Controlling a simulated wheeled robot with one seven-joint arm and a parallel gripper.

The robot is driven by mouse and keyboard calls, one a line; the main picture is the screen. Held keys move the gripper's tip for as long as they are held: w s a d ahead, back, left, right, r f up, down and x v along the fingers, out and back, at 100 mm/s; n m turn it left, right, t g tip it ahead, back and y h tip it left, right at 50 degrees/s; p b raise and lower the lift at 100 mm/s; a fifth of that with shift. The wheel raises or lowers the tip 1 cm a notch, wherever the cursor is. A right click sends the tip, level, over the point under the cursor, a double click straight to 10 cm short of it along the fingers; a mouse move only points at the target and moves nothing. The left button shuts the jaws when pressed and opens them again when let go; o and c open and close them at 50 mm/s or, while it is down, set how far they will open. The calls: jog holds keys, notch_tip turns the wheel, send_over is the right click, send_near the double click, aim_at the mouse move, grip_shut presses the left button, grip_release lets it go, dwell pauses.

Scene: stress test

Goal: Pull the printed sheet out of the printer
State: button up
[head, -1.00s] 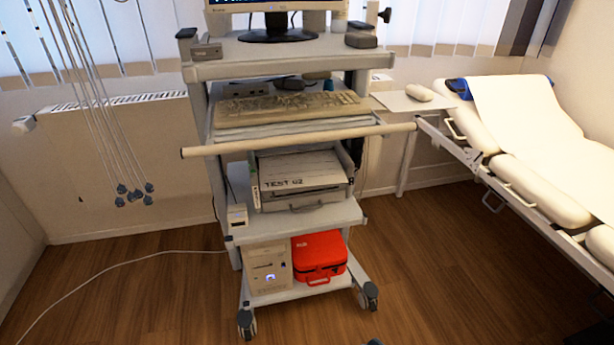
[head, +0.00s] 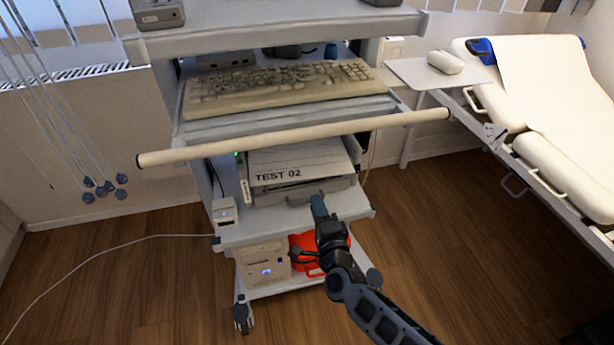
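The printed sheet (head: 302,161) is white, with "TEST 02" in dark letters along its near edge. It lies on top of the printer (head: 268,196), its near edge at the printer's front. The printer is grey and sits on a shelf of the trolley, below the long handle bar. My gripper (head: 319,206) is just in front of the printer's lower front, below and to the right of the lettering, apart from the sheet. I see it from behind, and its finger gap does not show.
The pale handle bar (head: 300,137) crosses in front of the trolley above the printer. A keyboard (head: 280,86) lies on the shelf above. A small white box (head: 225,211) stands left of the printer. A red case (head: 304,262) is below, partly behind my arm. A bed (head: 545,150) stands right.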

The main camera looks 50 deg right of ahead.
aim_at(305, 173)
jog(key=b+x, duration=0.3)
jog(key=x, duration=0.6)
jog(key=shift+w, duration=0.1)
grip_shut()
dwell(0.5)
jog(key=shift+r, duration=0.2)
